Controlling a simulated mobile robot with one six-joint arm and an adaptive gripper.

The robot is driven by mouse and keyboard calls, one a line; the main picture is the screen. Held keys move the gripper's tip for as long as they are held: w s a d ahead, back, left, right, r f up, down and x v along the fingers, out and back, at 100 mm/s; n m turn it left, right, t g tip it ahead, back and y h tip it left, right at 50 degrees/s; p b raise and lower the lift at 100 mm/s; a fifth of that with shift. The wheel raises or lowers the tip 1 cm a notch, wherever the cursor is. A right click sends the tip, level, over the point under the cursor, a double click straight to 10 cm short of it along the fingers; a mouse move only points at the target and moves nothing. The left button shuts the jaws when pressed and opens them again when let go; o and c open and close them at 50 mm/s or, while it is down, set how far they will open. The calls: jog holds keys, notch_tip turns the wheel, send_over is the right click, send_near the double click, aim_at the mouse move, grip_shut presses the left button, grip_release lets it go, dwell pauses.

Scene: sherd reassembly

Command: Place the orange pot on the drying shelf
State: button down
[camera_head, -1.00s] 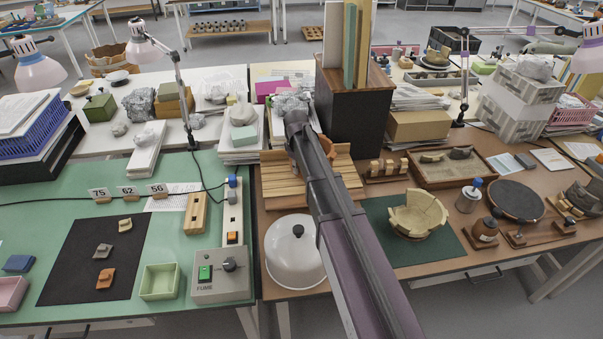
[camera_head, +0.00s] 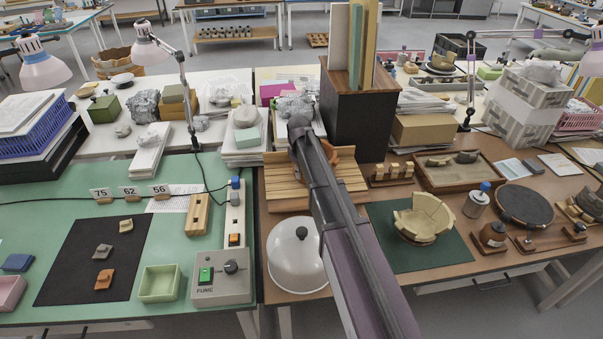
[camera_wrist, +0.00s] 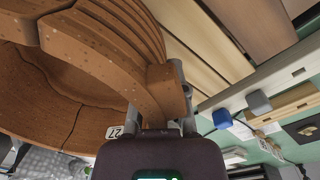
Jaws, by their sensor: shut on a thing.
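The orange pot (camera_wrist: 90,70) fills the left of the wrist view, close up. It has ribbed sides, dark joint lines and a small tag reading 27. In the head view my arm hides the gripper and most of the pot; an orange part (camera_head: 346,153) shows just right of the arm. The drying shelf (camera_head: 285,188) is a slatted wooden rack under that part; its slats also show beside the pot in the wrist view (camera_wrist: 205,45). Contact between pot and slats cannot be told.
A dark cabinet (camera_head: 358,115) with upright boards stands behind the shelf on the right. A white domed lid (camera_head: 297,262) stands in front. A pale assembled bowl (camera_head: 423,220) is on a green mat at right. A fume control box (camera_head: 222,290) is at front left.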

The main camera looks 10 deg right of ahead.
jog(key=shift+f+b, duration=0.3)
jog(key=shift+f, duration=0.2)
jog(key=shift+f, duration=0.1)
jog(key=c, duration=0.7)
grip_release()
jog(key=shift+o, duration=0.2)
jog(key=shift+r, duration=0.25)
jog(key=r+p, duration=1.1)
jog(key=p, duration=0.1)
jog(key=shift+s+a+r, duration=0.2)
jog(key=shift+r, duration=0.2)
jog(key=shift+s, duration=0.1)
jog(key=s+d+m, duration=0.3)
jog(key=s+m, duration=0.1)
jog(key=s, duration=0.9)
jog(key=s+d+m, duration=0.3)
jog(key=s+m, duration=0.1)
jog(key=s, duration=0.8)
jog(key=shift+s, duration=0.4)
jog(key=shift+d, duration=0.1)
